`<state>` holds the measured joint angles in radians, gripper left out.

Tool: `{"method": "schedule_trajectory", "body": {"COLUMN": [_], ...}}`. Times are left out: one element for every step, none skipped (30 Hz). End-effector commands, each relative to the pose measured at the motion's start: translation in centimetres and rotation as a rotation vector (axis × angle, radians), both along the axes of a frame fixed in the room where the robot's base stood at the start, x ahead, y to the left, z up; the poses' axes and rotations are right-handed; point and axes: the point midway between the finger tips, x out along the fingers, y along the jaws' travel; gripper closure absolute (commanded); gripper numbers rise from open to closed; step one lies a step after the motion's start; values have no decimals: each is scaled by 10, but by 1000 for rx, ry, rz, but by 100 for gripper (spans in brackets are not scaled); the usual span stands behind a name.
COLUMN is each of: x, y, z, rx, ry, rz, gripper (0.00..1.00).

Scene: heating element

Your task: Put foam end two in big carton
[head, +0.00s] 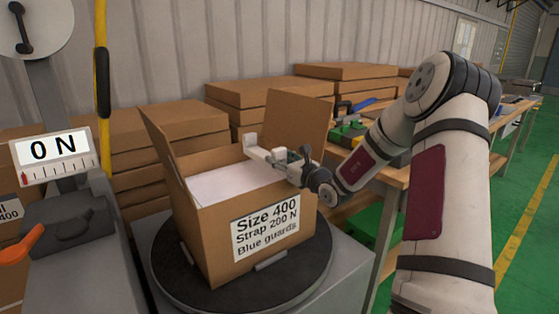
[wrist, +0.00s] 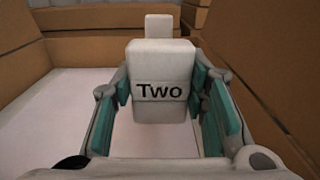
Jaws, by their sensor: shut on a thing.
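The foam end two is a white block marked "Two" in the wrist view (wrist: 160,72); it also shows in the head view (head: 256,150). My gripper (head: 280,157) is shut on it, with teal pads (wrist: 165,95) on both its sides. The big carton (head: 222,225) stands open on a round turntable, its label reading "Size 400, Strap 200 N, Blue guards". The foam is over the carton's opening near its right side. A flat white surface (wrist: 70,110) shows inside the carton below it. I cannot tell whether the foam touches anything in the carton.
Raised carton flaps stand at the left (head: 168,145) and the right back (head: 300,118). The dark turntable (head: 180,285) is under the carton. A display (head: 52,150) reading "0 N" stands at left. Stacked flat cartons (head: 250,95) fill the back; a workbench (head: 397,175) is at right.

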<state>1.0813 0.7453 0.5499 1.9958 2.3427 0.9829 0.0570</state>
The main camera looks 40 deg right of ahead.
Motion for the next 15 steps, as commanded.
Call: {"method": "schedule_trajectory", "body": {"x": [0, 0, 0, 0, 0, 0, 0, 0, 0, 0, 0, 0, -1, -1, -1], "y": [0, 0, 0, 0, 0, 0, 0, 0, 0, 0, 0, 1, 1, 1, 1], "z": [-3, -4, -5, -6, -7, -8, -9, -11, -12, -14, -15, -16, -16, -17, -18], "rx": [0, 1, 1, 1, 1, 1, 1, 2, 2, 2, 3, 3, 4, 4, 5], "ry": [0, 1, 1, 1, 2, 3, 4, 4, 6, 7, 8, 9, 11, 12, 14], "rz": [0, 0, 0, 0, 0, 0, 0, 0, 0, 0, 0, 0, 0, 1, 1], "gripper": [87, 87, 87, 87, 87, 87, 87, 87, 87, 87, 87, 87, 87, 87, 51]}}
